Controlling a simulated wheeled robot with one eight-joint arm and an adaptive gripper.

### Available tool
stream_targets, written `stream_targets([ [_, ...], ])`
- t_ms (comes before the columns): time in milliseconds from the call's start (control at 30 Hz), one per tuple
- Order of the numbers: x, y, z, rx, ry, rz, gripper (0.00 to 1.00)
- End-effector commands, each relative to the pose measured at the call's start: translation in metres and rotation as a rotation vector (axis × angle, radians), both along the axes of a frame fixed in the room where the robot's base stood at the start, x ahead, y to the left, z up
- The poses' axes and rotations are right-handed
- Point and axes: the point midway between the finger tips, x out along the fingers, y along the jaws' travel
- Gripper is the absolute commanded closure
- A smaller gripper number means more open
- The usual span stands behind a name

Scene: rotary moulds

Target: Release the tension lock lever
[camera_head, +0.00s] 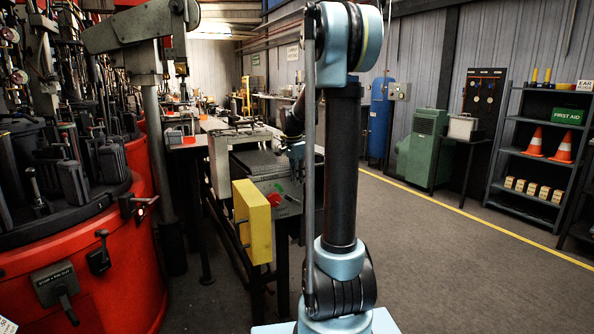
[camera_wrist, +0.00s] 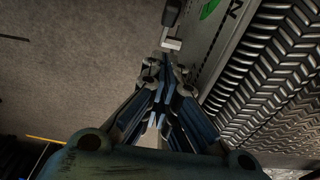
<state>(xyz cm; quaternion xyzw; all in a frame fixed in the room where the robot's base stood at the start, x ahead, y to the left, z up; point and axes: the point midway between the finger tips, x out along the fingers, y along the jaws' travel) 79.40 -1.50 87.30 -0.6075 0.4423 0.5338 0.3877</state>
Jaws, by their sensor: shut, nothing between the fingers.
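In the wrist view, a dark handle (camera_wrist: 172,12) with a pale block (camera_wrist: 172,44) below it sits at the edge of a grey machine plate (camera_wrist: 222,45); this looks like the tension lock lever, but its pivot and setting are unclear. My gripper (camera_wrist: 165,80) is shut and empty, its fingertips just below the pale block in the picture; I cannot tell whether they touch. In the head view, my own arm hides most of my gripper and the lever. The machine's grey side panel (camera_head: 286,187) shows there, with a red spot on it.
A ribbed dark belt (camera_wrist: 270,85) lies right of the plate in the wrist view, with open floor (camera_wrist: 75,70) on the left. In the head view, a yellow box (camera_head: 252,222) juts from the machine's front. A red rotary mould unit (camera_head: 105,275) stands left. Floor at right is clear.

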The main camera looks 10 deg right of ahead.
Motion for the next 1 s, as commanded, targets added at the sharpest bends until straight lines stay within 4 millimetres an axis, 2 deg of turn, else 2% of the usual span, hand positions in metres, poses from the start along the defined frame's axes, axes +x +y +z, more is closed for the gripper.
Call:
stream_targets([
  [100, -0.002, 0.009, -0.015, 0.000, -0.001, 0.003, 1.00],
  [300, -0.006, 0.020, -0.031, 0.000, -0.001, 0.002, 1.00],
  [767, -0.007, 0.023, -0.035, 0.000, 0.000, 0.001, 1.00],
  [1000, -0.010, 0.031, -0.039, 0.000, 0.000, 0.001, 1.00],
])
